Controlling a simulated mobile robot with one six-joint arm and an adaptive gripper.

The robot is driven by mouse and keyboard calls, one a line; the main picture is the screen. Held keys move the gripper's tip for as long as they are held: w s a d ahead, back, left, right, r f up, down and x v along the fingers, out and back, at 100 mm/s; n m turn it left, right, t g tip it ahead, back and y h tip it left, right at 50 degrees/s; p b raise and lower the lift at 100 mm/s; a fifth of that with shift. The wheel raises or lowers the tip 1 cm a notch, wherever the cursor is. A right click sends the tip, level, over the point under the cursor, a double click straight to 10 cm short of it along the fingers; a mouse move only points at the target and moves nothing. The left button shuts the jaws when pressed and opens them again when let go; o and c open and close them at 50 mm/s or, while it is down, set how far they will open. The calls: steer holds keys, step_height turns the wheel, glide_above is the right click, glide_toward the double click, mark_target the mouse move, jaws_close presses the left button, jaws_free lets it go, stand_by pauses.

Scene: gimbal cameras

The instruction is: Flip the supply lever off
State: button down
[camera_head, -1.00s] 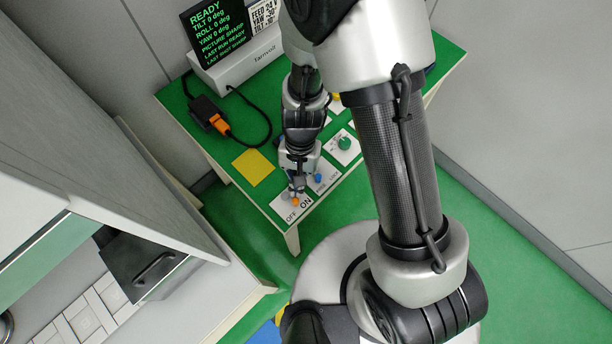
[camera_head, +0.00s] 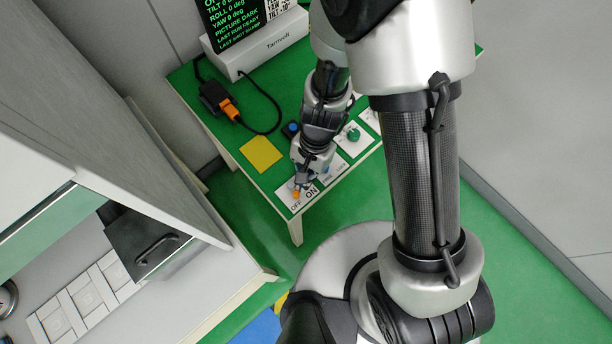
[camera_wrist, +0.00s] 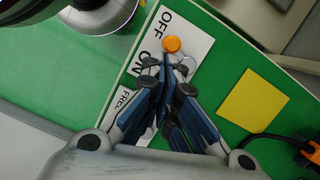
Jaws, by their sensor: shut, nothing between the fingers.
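The supply lever's orange knob (camera_wrist: 172,44) stands on a white plate (camera_wrist: 194,34) marked OFF and ON. In the wrist view the knob leans from its grey base toward the OFF end. The knob also shows in the head view (camera_head: 296,194), at the table's near corner. My gripper (camera_wrist: 166,68) is shut and empty, its tips close beside the knob on the ON side. I cannot tell whether they touch it. In the head view my gripper (camera_head: 302,181) hides part of the plate. The screen (camera_head: 240,22) reads PICTURE DARK; its top line is cut off.
A yellow square (camera_head: 261,153) lies flat on the green table (camera_head: 225,132). A black device with an orange plug (camera_head: 229,109) and a cable lies behind it. A green knob (camera_head: 354,134) is to the right. A grey cabinet (camera_head: 90,110) stands at the left.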

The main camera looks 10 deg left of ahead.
steer(key=shift+a, duration=0.1)
stand_by(0.3)
steer(key=shift+w+a+p, duration=0.3)
steer(key=shift+a+p, duration=0.05)
steer(key=shift+a, duration=0.25)
